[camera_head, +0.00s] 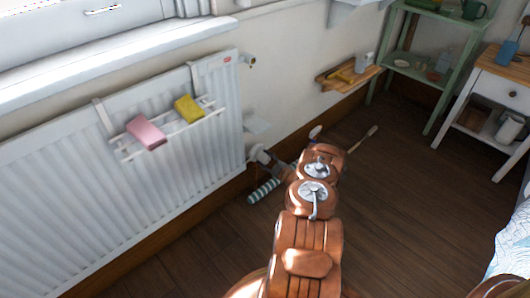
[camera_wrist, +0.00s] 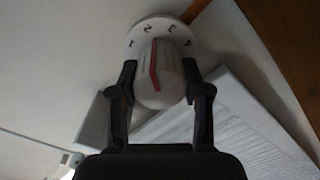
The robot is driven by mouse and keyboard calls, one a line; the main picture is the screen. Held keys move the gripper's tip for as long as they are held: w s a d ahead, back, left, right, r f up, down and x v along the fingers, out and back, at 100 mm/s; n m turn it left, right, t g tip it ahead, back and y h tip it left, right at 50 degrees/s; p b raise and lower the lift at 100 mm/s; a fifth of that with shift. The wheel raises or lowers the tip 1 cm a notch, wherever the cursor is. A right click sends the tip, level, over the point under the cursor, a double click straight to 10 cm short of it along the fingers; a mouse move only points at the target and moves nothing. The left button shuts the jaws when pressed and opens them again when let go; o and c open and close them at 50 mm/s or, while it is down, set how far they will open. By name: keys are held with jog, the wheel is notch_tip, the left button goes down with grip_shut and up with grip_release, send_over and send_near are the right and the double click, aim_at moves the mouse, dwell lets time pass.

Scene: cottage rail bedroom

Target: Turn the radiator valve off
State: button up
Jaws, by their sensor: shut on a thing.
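The radiator valve (camera_wrist: 160,70) is a white knob with a red line and a numbered dial face, at the top middle of the wrist view. The dial shows figures that include 1, 2 and 3. My gripper (camera_wrist: 161,92) has its two dark fingers shut on the knob, one on each side. In the head view the white radiator (camera_head: 180,165) fills the left side. There my arm reaches toward the radiator's lower right corner, where the valve is mostly hidden and too small to read.
A pink sponge (camera_head: 147,133) and a yellow sponge (camera_head: 189,108) lie on a white rack hung on the radiator. A striped roll (camera_head: 264,190) lies on the floor beside my arm. A green shelf (camera_head: 400,62) and a white nightstand (camera_head: 490,95) stand at the right. The dark floor between is mostly clear.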

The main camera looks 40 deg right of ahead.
jog(key=n+p, duration=0.2)
jog(key=p, duration=0.1)
jog(key=shift+a+r+n, duration=0.1)
jog(key=shift+r+n, duration=0.1)
jog(key=shift+n, duration=0.2)
jog(key=shift+w+f+n+p, duration=0.1)
jog(key=shift+n+p, duration=0.45)
jog(key=shift+n, duration=0.35)
jog(key=n, duration=0.2)
jog(key=shift+f+n+b, duration=0.25)
jog(key=shift+n+b, duration=0.05)
jog(key=shift+b, duration=0.1)
jog(key=n+b, duration=0.2)
jog(key=n, duration=0.1)
jog(key=shift+n, duration=0.4)
jog(key=n+b, duration=0.2)
jog(key=n, duration=0.1)
jog(key=shift+n+b, duration=0.3)
jog(key=n+b, duration=0.2)
jog(key=n, duration=0.1)
jog(key=shift+n+b, duration=0.3)
jog(key=n+b, duration=0.1)
jog(key=n, duration=0.2)
jog(key=shift+r, duration=0.15)
jog(key=shift+n, duration=2.2)
